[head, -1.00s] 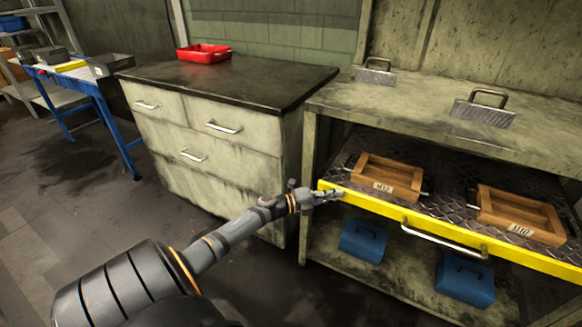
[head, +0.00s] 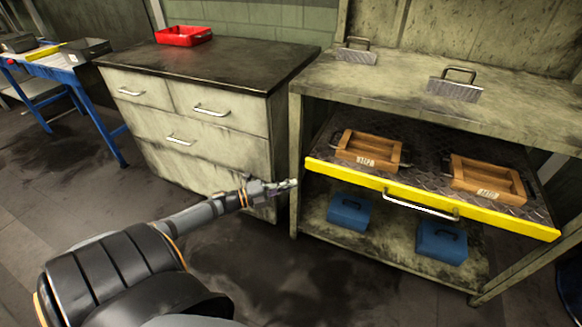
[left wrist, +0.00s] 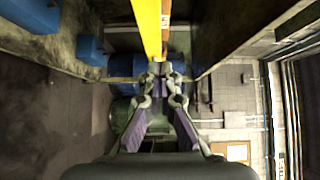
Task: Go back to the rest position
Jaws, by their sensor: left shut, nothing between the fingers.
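My left gripper (head: 292,184) is shut and empty. In the head view it hangs in front of the cabinet, just left of the end of the yellow-edged drawer shelf (head: 430,199), with a small gap. In the left wrist view the gripper (left wrist: 160,68) points along the yellow edge (left wrist: 147,25), its fingertips together. My right gripper is not in view.
Two wooden boxes, one at left (head: 370,149) and one at right (head: 487,180), stand on the pulled-out shelf. Blue boxes (head: 349,211) (head: 441,242) sit below. A drawer cabinet (head: 200,130) with a red tray (head: 184,36) stands left. Floor in front is clear.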

